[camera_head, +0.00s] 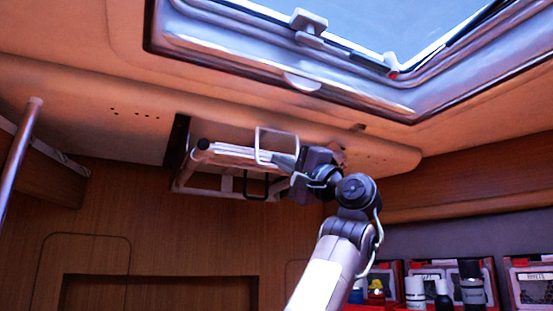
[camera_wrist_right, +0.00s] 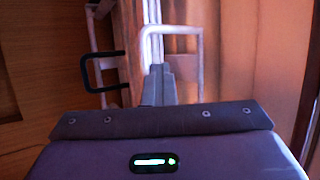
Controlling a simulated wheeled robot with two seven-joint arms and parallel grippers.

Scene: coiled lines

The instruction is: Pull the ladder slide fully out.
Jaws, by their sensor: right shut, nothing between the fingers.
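The ladder slide (camera_head: 232,152) is a pale set of rails and rungs tucked under the ceiling, beside a dark slot. A white wire loop (camera_head: 277,133) and a black loop (camera_head: 256,196) show by it. My right gripper (camera_head: 283,162) reaches up from the lower right, with its tips close to the white loop and rail. In the right wrist view the shut fingers (camera_wrist_right: 158,82) point at the pale rail (camera_wrist_right: 153,40), with the black loop (camera_wrist_right: 97,88) to their left. They hold nothing; whether they touch the rail I cannot tell. My left gripper is not in view.
A roof hatch (camera_head: 300,80) with a pale frame is set in the ceiling above. A metal pole (camera_head: 18,150) stands at the far left. Red-framed bins and bottles (camera_head: 470,285) line a shelf at the lower right. The wooden wall behind has a recess.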

